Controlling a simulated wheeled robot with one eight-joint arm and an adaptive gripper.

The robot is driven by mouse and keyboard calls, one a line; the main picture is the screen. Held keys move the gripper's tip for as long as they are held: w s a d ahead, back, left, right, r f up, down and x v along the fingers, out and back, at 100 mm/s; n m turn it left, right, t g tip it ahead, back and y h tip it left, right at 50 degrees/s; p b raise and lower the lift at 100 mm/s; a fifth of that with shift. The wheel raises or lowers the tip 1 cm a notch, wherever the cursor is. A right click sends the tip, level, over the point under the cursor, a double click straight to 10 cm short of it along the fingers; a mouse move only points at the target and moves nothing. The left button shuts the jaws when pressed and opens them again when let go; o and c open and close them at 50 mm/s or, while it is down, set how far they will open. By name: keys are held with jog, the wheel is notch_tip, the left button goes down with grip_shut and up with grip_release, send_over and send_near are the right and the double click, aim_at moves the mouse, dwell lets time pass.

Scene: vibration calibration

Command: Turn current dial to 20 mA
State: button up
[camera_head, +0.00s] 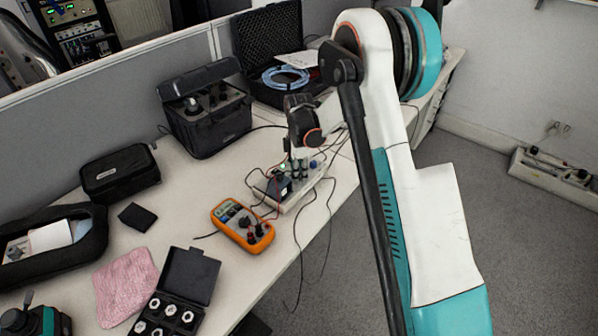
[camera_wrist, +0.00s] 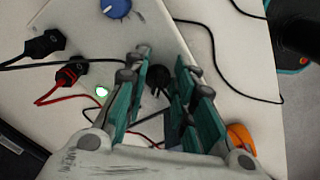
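A pale panel device (camera_head: 299,196) sits on the desk in the head view, with my gripper (camera_head: 298,160) over it. In the wrist view its panel (camera_wrist: 75,20) carries a blue knob (camera_wrist: 117,8), a lit green lamp (camera_wrist: 101,91) and a black knob (camera_wrist: 158,77). My gripper (camera_wrist: 162,68) is open, its teal-padded fingers on either side of the black knob, with gaps visible. I cannot tell how far down the fingers reach. No dial marking or mA reading is legible, and I cannot tell which knob is the current dial.
Black (camera_wrist: 45,43) and red-banded (camera_wrist: 70,73) plugs with cables stand at the panel's left. An orange multimeter (camera_head: 242,224) lies beside the device. Loose leads hang over the desk's front edge. A black case (camera_head: 205,112) stands behind.

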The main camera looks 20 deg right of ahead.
grip_shut()
jog(key=m, duration=0.6)
jog(key=shift+s+a, duration=0.1)
jog(key=shift+s, duration=0.15)
jog(key=m, duration=0.4)
jog(key=shift+s+a, duration=0.1)
jog(key=shift+a, duration=0.05)
jog(key=m, duration=0.3)
jog(key=shift+a+m, duration=0.15)
jog(key=shift+m, duration=0.25)
jog(key=m, duration=0.6)
jog(key=shift+a, duration=0.3)
jog(key=m, duration=0.7)
jog(key=shift+a, duration=0.25)
jog(key=shift+w, duration=0.2)
